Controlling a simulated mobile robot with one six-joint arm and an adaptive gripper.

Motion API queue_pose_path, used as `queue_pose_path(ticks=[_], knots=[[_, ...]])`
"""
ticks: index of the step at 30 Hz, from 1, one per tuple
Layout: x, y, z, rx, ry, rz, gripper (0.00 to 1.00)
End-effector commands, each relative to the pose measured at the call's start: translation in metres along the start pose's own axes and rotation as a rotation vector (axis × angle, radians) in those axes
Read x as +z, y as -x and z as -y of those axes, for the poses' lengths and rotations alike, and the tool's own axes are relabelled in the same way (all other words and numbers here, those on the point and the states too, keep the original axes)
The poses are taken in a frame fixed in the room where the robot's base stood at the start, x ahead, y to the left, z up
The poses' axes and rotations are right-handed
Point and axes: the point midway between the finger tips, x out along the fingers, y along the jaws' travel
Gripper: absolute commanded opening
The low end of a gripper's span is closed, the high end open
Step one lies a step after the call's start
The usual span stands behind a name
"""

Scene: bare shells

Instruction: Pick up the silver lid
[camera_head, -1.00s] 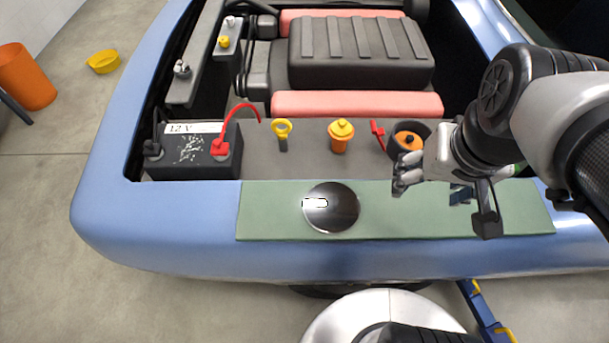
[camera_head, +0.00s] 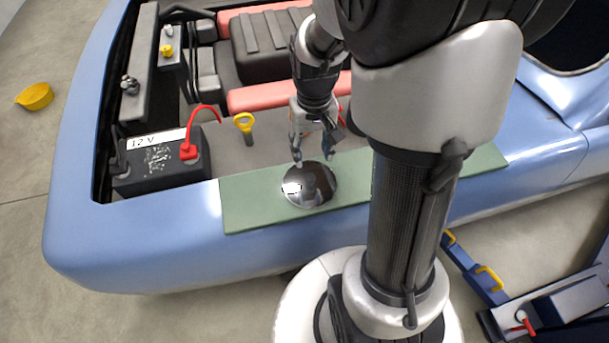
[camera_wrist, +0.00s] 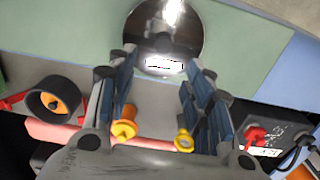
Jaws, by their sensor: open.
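The silver lid (camera_head: 309,186) is a shiny round disc lying flat on the green mat (camera_head: 250,207) along the car's front edge. It also shows at the top of the wrist view (camera_wrist: 165,22), partly between and beyond the fingertips. My gripper (camera_head: 312,160) is open and empty, pointing down just above the lid's far side. In the wrist view its blue-padded fingers (camera_wrist: 158,75) are spread apart with nothing between them near the tips. Whether the fingertips touch the lid I cannot tell.
A black battery (camera_head: 160,165) with a red cable stands left in the engine bay. A yellow dipstick handle (camera_head: 244,122) stands behind the lid. An orange-yellow cap (camera_wrist: 124,128) and a dark cup with an orange cap (camera_wrist: 54,100) show in the wrist view.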

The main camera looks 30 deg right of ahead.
Motion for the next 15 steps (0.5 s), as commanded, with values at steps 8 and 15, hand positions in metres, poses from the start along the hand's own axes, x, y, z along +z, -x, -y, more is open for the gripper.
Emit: queue_pose_path(ticks=[8, 15], knots=[[0.000, -0.041, 0.000, 0.000, 0.000, 0.000, 0.47], [0.002, -0.056, 0.002, 0.000, 0.001, 0.001, 0.47]])
